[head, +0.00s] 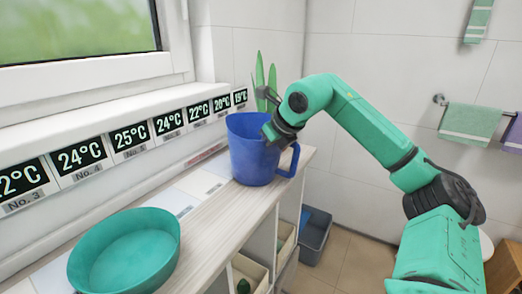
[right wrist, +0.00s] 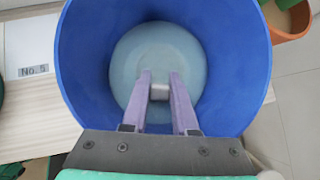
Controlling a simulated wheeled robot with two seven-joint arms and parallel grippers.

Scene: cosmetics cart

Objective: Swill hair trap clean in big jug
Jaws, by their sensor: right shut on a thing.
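The big blue jug (head: 248,158) stands upright on the counter, its handle to the right. In the right wrist view the jug (right wrist: 84,70) opens below my right gripper (right wrist: 160,84), with pale, water-like contents (right wrist: 135,50) at its bottom. The gripper's purple fingers point down into the jug and are closed on a small pale grey piece, seemingly the hair trap (right wrist: 160,91). Most of that piece is hidden between the fingers. In the head view the jug wall hides the fingertips. My left gripper is out of view.
A teal bowl (head: 125,285) sits at the counter's near end. Temperature signs line the sill, including a 25°C sign (head: 130,136). A plant (head: 262,75) stands behind the jug, in an orange pot (right wrist: 290,22). Open shelves and a grey bin (head: 315,238) are below right.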

